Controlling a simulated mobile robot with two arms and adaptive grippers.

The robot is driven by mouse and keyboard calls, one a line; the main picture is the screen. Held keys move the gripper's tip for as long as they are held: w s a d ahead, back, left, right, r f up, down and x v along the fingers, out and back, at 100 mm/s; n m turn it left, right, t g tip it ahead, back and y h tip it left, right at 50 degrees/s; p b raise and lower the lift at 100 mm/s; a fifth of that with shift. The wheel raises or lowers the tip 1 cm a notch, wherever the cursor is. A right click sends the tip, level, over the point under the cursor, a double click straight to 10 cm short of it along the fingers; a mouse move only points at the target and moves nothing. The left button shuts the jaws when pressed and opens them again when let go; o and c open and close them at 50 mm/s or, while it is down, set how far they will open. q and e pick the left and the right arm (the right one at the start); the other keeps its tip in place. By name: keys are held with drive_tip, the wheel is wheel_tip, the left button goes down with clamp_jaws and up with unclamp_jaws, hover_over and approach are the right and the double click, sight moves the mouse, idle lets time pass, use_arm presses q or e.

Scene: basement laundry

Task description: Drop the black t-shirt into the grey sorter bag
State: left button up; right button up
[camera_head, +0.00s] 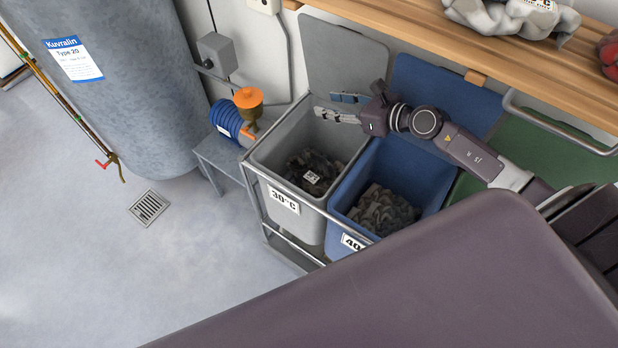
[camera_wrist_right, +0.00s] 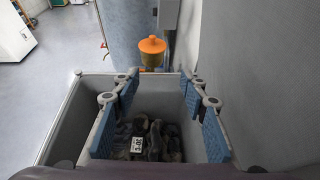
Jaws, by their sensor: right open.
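The grey sorter bag (camera_head: 332,150) hangs open in the frame and carries a 30°C label; its inside also shows in the right wrist view (camera_wrist_right: 69,130). Dark cloth (camera_head: 311,170) lies at its bottom with a small white tag, seen too in the wrist view (camera_wrist_right: 155,140). A black t-shirt may be among this cloth; I cannot tell the pieces apart. My right gripper (camera_head: 325,106) is above the grey bag's back part, its blue-padded fingers apart with nothing between them, as the wrist view (camera_wrist_right: 160,90) also shows. My left gripper is out of view.
A blue bag (camera_head: 435,168) with grey cloth stands right of the grey one. Raised grey (camera_head: 345,55) and blue lids stand behind. A wooden bench (camera_head: 450,40) holds laundry. An orange-topped blue item (camera_head: 247,98) and a large tank (camera_head: 120,110) are left.

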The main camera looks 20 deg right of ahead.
drive_tip(key=v, duration=0.7)
drive_tip(key=shift+s, duration=0.15)
drive_tip(key=shift+d+r, duration=0.1)
idle(0.4)
